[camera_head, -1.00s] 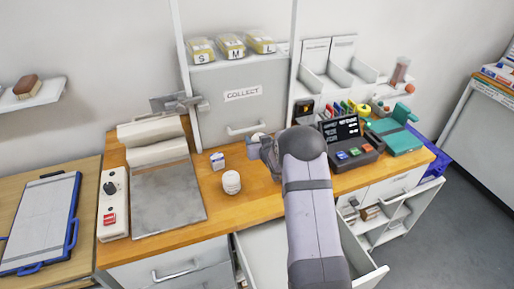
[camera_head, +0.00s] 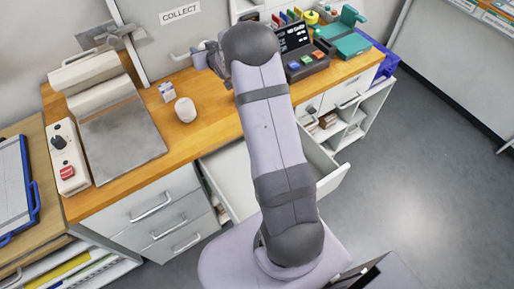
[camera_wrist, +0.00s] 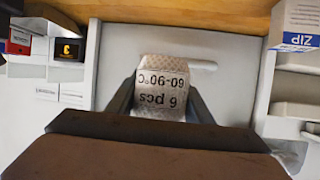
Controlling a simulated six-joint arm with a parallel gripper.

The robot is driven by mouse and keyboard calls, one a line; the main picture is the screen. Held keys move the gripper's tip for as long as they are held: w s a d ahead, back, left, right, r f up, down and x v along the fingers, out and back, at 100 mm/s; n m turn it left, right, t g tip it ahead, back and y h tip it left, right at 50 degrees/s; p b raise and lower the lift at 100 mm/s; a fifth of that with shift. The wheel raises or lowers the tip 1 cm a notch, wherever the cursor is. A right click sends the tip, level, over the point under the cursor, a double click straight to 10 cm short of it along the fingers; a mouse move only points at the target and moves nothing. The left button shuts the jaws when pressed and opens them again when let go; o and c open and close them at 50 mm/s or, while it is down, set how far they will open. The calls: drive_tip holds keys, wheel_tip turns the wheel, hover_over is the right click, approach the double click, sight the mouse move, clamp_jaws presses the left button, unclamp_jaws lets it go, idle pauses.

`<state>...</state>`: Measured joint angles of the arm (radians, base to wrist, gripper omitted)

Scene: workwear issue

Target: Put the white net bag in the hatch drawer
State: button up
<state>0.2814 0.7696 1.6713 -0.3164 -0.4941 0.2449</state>
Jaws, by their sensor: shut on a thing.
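My gripper (camera_wrist: 160,98) is shut on the white net bag (camera_wrist: 162,87). The bag is a pale, finely patterned bundle with a label reading "60-90°C 6 pcs", upside down in the wrist view. In the head view my gripper (camera_head: 208,62) is at the back of the wooden counter, in front of the grey hatch front (camera_head: 155,38) marked COLLECT. My arm hides part of this front, and the bag is hard to make out there. A pale panel fills the space behind the bag in the wrist view. I cannot tell whether the hatch drawer is open.
A white jar (camera_head: 185,110) and a small ZIP box (camera_head: 167,92) stand on the counter (camera_head: 215,120) close to my gripper. A dark device (camera_head: 303,60) with coloured buttons stands to the right. A drawer (camera_head: 228,180) below the counter is pulled open.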

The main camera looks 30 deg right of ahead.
drive_tip(key=s+d+f+m+g+h, duration=0.1)
drive_tip(key=s+d+m+h, duration=0.2)
drive_tip(key=s+d, duration=0.1)
drive_tip(key=s+d+f+m+g+h+p, duration=0.1)
drive_tip(key=s+d+m+g+h, duration=0.1)
drive_tip(key=s+d, duration=0.3)
drive_tip(key=s+d+f+m+g+h, duration=0.1)
drive_tip(key=s+d+m+h, duration=0.3)
drive_tip(key=s, duration=0.4)
drive_tip(key=shift+s+d+f+g, duration=0.15)
drive_tip(key=shift+d+f+g, duration=0.2)
drive_tip(key=shift+g, duration=0.25)
drive_tip(key=s+a+f+m+g+h+b, duration=0.1)
drive_tip(key=s+a+f+m+g+b, duration=0.2)
drive_tip(key=s, duration=0.6)
drive_tip(key=s+a+f+m+g+h+b, duration=0.1)
drive_tip(key=s+f+m+g+b, duration=0.25)
drive_tip(key=s, duration=0.55)
drive_tip(key=s+a+f+m+g+h+b, duration=0.1)
drive_tip(key=s+a+f+m+g+b, duration=0.25)
drive_tip(key=s, duration=0.45)
wheel_tip(320, 180, down, 7)
drive_tip(key=shift+d+r+n, duration=0.15)
drive_tip(key=shift+d+n, duration=0.15)
drive_tip(key=shift+d, duration=0.15)
drive_tip(key=shift+s, duration=0.1)
drive_tip(key=shift+f, duration=2.1)
drive_tip(key=shift+f, duration=0.1)
drive_tip(key=shift+f+b, duration=0.35)
drive_tip(key=shift+b, duration=0.1)
